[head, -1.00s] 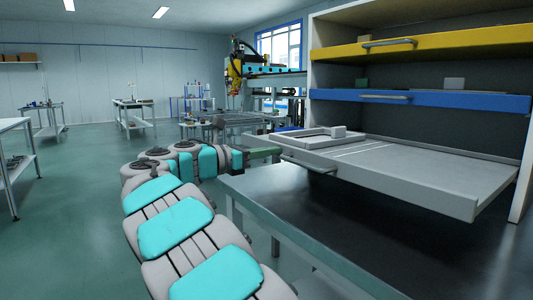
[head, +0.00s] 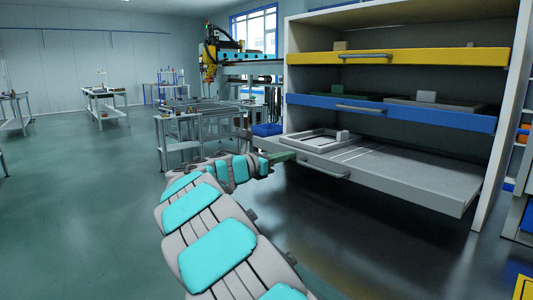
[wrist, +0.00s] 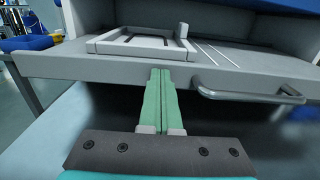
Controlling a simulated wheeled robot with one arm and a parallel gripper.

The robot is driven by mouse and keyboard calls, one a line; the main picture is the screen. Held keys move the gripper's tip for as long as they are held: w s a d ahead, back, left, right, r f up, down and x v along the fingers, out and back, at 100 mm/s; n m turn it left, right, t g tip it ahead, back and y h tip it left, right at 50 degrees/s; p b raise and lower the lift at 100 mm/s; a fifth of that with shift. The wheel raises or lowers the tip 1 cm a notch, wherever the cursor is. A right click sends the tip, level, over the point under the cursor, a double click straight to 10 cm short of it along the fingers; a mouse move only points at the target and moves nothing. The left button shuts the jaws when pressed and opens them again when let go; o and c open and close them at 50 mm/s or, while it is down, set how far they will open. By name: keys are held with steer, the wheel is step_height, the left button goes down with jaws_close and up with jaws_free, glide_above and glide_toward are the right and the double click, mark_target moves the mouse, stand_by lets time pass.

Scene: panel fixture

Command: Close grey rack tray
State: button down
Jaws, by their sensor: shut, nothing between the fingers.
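The grey rack tray (head: 400,180) sticks out from the lowest level of the rack in the head view. Its front face and handle (head: 325,168) point toward me. In the wrist view, the tray's front panel (wrist: 85,68) spans the picture, with the handle (wrist: 250,97) to the right. My gripper (head: 290,156) is at the tray's front, left of the handle. In the wrist view, my gripper's green fingers (wrist: 160,75) are together and empty, with their tips at the front panel. I cannot tell whether they touch it.
A yellow tray (head: 420,54) and a blue tray (head: 430,115) sit above in the rack. The rack's right side wall (head: 505,120) stands beside the grey tray. A raised frame (head: 310,143) and small block lie on the grey tray. Open floor (head: 90,200) is at left.

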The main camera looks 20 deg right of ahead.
steer(key=x, duration=1.5)
steer(key=shift+f, duration=0.2)
steer(key=shift+d, duration=0.3)
steer(key=shift+w+d+r, duration=0.1)
steer(key=shift+w+r, duration=0.1)
steer(key=shift+d+r, duration=0.1)
steer(key=shift+s, duration=0.1)
steer(key=shift+s+a, duration=0.3)
steer(key=shift+a, duration=0.15)
steer(key=v, duration=1.3)
steer(key=shift+w+a+f+b, duration=0.2)
steer(key=shift+w+a+b, duration=0.1)
steer(key=shift+a+b, duration=0.15)
